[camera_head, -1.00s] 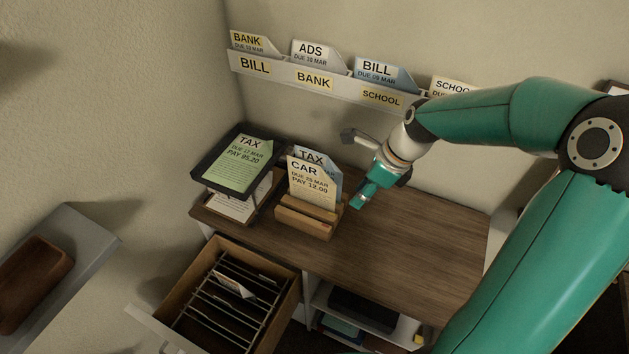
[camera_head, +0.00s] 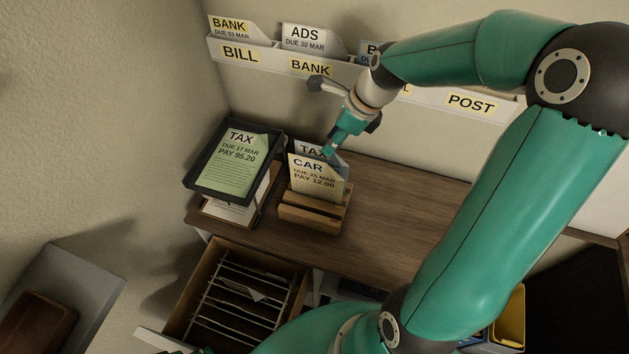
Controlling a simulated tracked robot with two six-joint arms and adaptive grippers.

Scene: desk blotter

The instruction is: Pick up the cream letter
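The cream letter (camera_head: 318,178), marked CAR, due 25 MAR, pay 12.00, stands upright in a wooden letter holder (camera_head: 309,221) on the desk. A pale blue letter (camera_head: 309,149) marked TAX stands behind it, mostly covered. My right gripper (camera_head: 332,148) points down and left, its tip close to the top of the two letters. It overlaps the blue letter's upper right in the picture. I cannot tell whether it touches either letter, or whether its fingers are apart. My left gripper is not in view.
A black tray (camera_head: 191,184) with a green TAX letter (camera_head: 233,165) stands left of the holder. A wall rack (camera_head: 280,62) with several letters runs behind. An open drawer (camera_head: 190,300) with wire dividers is below. The desk (camera_head: 400,215) right of the holder is clear.

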